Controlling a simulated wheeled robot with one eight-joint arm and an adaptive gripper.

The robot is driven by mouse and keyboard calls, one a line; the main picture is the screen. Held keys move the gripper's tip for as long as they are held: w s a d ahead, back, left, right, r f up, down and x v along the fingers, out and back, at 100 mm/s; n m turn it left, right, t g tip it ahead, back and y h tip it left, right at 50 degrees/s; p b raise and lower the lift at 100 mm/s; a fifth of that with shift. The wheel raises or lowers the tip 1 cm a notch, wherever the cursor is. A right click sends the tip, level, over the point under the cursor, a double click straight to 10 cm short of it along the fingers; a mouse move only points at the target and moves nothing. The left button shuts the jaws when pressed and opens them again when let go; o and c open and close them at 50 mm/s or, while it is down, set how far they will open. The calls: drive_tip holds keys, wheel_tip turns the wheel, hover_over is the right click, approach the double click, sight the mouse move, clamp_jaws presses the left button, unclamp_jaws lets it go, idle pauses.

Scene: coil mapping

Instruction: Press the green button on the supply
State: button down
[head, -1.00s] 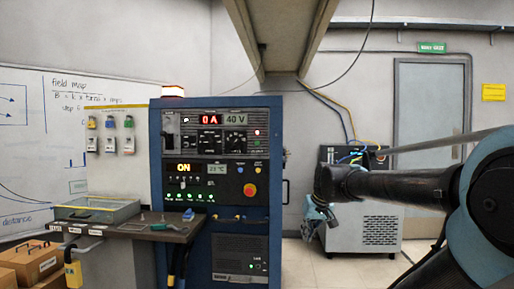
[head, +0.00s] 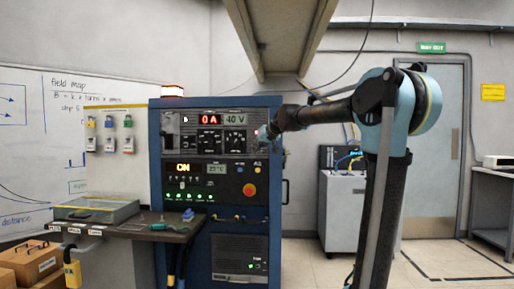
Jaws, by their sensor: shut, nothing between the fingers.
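The supply is a tall blue cabinet (head: 156,220) with dark front panels, left of centre in the head view. A row of small green lights (head: 188,195) shows below that, and a small green spot (head: 257,266) shows low on the front. I cannot tell which green mark is the button. My gripper (head: 264,133) is shut and empty, at the upper right edge of the supply's front. It looks small and dark, and its contact with the panel cannot be told.
A red knob (head: 249,189) sits on the lower panel. A bench (head: 130,231) with tools and a grey case (head: 97,210) stands in front at left. A beam (head: 285,35) hangs overhead. A grey cabinet (head: 343,210) stands behind my arm. Floor at right is clear.

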drive_tip(key=shift+w+r, duration=0.1)
drive_tip(key=shift+w, duration=0.05)
drive_tip(key=w, duration=0.8)
drive_tip(key=shift+w, duration=0.35)
drive_tip(key=shift+w+d, duration=0.1)
idle(1.5)
drive_tip(key=shift+w, duration=0.25)
drive_tip(key=shift+w+r, duration=0.1)
drive_tip(key=shift+w, duration=0.3)
idle(0.8)
idle(0.3)
drive_tip(key=shift+s, duration=0.85)
